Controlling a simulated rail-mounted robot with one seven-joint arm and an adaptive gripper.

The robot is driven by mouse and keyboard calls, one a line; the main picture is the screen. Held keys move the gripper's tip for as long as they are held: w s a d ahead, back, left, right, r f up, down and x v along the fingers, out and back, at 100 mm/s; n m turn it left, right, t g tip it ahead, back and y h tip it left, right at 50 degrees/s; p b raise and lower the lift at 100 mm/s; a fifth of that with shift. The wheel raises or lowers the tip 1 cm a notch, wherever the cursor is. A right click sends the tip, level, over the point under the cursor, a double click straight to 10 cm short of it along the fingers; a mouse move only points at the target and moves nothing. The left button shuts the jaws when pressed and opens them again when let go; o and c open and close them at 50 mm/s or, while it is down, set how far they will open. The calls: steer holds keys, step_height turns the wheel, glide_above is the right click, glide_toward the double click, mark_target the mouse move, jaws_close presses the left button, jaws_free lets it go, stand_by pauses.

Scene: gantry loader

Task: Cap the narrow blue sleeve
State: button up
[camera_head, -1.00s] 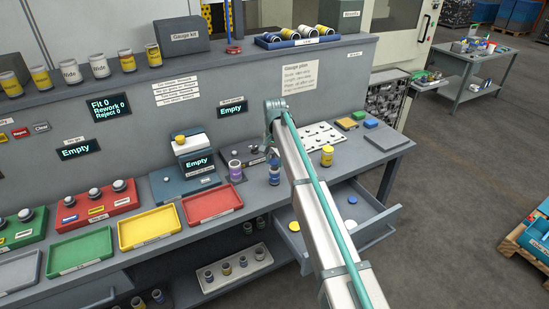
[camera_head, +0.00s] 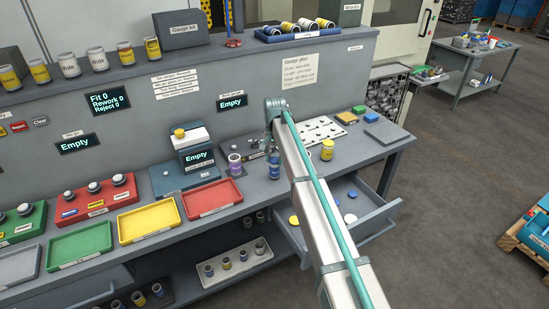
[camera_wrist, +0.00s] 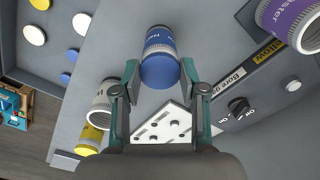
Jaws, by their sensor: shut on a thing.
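My gripper (camera_wrist: 160,72) is shut on a blue cap (camera_wrist: 160,73), with one teal finger on each side. The narrow blue sleeve (camera_wrist: 157,38), with a pale lettered band, is directly beyond the cap. From here the cap covers the sleeve's near end; I cannot tell whether it is fully seated. In the head view, the blue sleeve (camera_head: 274,171) is on the bench below my gripper (camera_head: 272,148). My arm partly hides the grip there.
A purple sleeve (camera_head: 234,164) stands to the left, and a yellow-banded sleeve (camera_head: 327,150) to the right. The open drawer (camera_head: 374,222) holds loose caps and juts out in front. A white holed board (camera_head: 318,131) lies behind. Coloured trays line the bench's left side.

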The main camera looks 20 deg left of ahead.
steer(key=o, duration=0.9)
steer(key=shift+f, duration=0.1)
step_height(320, 180, up, 12)
steer(key=shift+r, duration=0.1)
